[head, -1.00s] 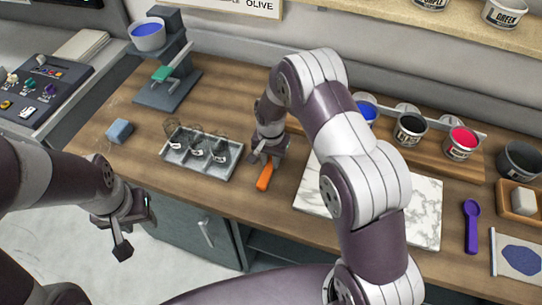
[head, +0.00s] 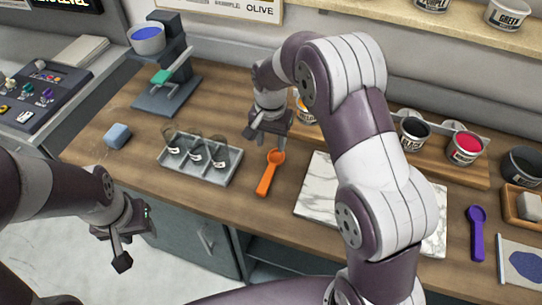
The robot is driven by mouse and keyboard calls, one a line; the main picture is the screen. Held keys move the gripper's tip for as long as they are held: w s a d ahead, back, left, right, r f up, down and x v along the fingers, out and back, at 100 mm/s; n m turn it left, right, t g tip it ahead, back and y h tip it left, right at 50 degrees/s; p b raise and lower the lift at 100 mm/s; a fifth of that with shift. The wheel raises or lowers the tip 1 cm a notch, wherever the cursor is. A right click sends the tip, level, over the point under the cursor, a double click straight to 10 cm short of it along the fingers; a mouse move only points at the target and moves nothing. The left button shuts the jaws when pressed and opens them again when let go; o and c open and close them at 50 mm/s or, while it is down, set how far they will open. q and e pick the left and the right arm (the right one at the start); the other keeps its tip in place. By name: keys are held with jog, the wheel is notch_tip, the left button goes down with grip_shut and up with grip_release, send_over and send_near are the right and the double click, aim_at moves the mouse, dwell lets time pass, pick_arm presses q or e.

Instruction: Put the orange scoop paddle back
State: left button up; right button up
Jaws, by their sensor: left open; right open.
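The orange scoop paddle (head: 267,178) lies on the wooden counter, between the grey tray and the white marble slab. Its round scoop end points away from me and its handle points toward the counter's front edge. My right gripper (head: 266,132) is open and empty, just behind and above the scoop end, apart from it. My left gripper (head: 122,252) is open and empty, in front of the counter at the lower left. A purple scoop paddle (head: 478,232) lies on the counter at the right.
The marble slab (head: 318,190) lies partly behind my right arm. Ink tubs (head: 465,147) stand on a wooden rack at the back. A blue block (head: 117,136) and a grey press stand (head: 165,95) are at the left.

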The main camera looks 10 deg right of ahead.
jog(key=s+d+r+n, duration=0.1)
jog(key=s+n, duration=0.1)
jog(key=s, duration=0.4)
jog(key=s+d+r+n, duration=0.1)
jog(key=s+d+n, duration=0.1)
jog(key=s, duration=0.4)
jog(key=s+d+n+t, duration=0.1)
jog(key=s+n, duration=0.2)
jog(key=s, duration=0.3)
jog(key=shift+s+d+r, duration=0.2)
jog(key=shift+s+r, duration=0.2)
jog(key=shift+s, duration=0.1)
